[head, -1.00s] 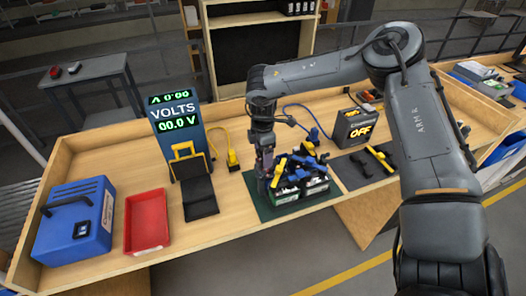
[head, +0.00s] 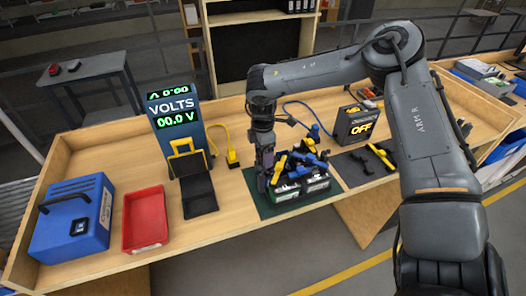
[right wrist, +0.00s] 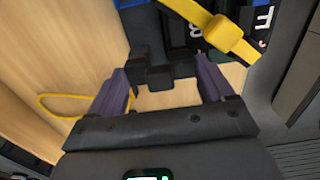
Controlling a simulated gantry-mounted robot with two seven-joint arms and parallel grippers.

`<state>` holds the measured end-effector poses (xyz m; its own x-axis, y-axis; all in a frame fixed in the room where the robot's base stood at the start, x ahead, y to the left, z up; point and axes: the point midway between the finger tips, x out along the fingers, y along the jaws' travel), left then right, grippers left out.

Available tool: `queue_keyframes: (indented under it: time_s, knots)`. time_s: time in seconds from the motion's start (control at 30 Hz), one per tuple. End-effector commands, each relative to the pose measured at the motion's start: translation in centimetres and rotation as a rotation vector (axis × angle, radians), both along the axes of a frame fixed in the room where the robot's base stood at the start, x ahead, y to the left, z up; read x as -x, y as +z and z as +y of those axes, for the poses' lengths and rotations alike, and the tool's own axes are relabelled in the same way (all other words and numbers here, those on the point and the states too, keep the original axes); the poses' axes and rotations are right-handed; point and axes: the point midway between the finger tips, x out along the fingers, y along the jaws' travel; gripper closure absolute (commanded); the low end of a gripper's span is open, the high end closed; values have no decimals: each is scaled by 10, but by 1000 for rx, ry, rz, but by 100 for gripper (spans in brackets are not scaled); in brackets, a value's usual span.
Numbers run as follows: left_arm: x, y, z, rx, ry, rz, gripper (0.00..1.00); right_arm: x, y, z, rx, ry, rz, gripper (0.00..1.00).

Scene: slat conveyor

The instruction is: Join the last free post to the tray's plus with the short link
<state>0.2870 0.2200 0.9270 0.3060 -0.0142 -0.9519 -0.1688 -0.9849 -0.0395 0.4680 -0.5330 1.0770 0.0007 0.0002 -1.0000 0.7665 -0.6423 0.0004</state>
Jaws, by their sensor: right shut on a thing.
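My right gripper (head: 265,186) points down at the left end of the battery tray (head: 303,192), which sits on a green mat. In the right wrist view its two purple fingers (right wrist: 165,82) are shut on a black link (right wrist: 152,76), probably the short one. Its lower end and any contact with a post are hidden. Blue, black and yellow links lie across the top of the tray. A yellow link (right wrist: 228,32) passes close beside the fingers in the right wrist view. My left gripper is not in view.
The voltmeter (head: 176,125) reads 00.0 V, with a yellow lead to its right. The box marked OFF (head: 355,125) stands behind the dark mat (head: 350,172), which holds a yellow link (head: 380,156). A red bin (head: 146,220) and blue case (head: 74,218) stand at left.

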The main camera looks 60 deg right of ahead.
Motion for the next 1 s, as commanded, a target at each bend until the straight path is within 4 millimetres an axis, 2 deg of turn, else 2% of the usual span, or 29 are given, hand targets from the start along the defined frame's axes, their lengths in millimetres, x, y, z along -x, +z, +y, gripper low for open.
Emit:
queue_keyframes:
  time_s: [0.37,0.4,0.5,0.77,0.87,1.0]
  knots:
    - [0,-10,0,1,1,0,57,0,-11,0,0,0,0,48]
    - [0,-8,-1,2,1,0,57,0,-9,0,0,0,0,12]
    - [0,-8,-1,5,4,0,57,0,-9,0,0,0,0,0]
    - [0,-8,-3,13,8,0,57,0,-7,0,0,0,0,0]
    - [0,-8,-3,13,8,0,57,-1,-1,0,1,0,-2,0]
    - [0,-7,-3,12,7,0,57,-1,17,0,0,1,-4,0]
